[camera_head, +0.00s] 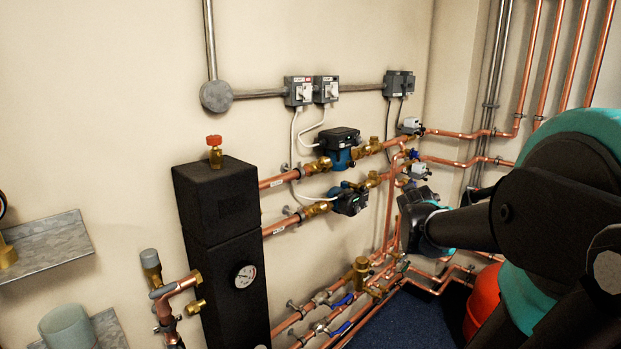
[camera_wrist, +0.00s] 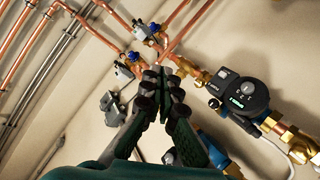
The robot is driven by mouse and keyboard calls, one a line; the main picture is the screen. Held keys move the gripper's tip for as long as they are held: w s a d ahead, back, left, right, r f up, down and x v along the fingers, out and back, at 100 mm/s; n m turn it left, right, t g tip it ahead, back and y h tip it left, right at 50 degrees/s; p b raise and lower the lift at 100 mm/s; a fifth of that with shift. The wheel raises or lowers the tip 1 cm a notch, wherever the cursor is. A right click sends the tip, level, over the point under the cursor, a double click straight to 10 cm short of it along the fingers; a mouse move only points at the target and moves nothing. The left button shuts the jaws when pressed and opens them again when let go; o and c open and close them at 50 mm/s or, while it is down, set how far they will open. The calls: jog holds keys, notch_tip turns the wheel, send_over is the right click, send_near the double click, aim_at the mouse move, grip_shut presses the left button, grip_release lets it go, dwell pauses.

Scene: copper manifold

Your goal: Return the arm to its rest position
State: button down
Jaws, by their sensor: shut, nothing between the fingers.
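My arm comes in from the right of the head view, in front of the copper pipework. Its dark far end lies over the pipes in the picture, and I cannot make out the fingers there. In the wrist view, the two dark fingers of my gripper (camera_wrist: 161,76) meet at their tips, with nothing between them. Behind the tips are copper pipes with brass fittings and blue-handled valves (camera_wrist: 154,28). I cannot tell how far the fingers are from the pipes.
Two pumps, an upper (camera_head: 341,147) and a lower (camera_head: 350,200), sit on the copper pipes. A black insulated block (camera_head: 222,240) with a gauge stands left of them. Metal shelves (camera_head: 48,247) are at far left. A red object (camera_head: 483,303) stands on the floor, partly behind my arm.

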jog(key=s+a+f+m+g+y, duration=0.1)
jog(key=s+a+f+g, duration=0.3)
jog(key=s+f, duration=0.8)
jog(key=s+a+f+m+g+y, duration=0.1)
jog(key=s+a+f+g+y, duration=0.2)
jog(key=s+f, duration=1)
jog(key=a+g, duration=0.2)
jog(key=a, duration=0.2)
jog(key=shift+a+f+m, duration=0.2)
jog(key=shift+a+m, duration=0.1)
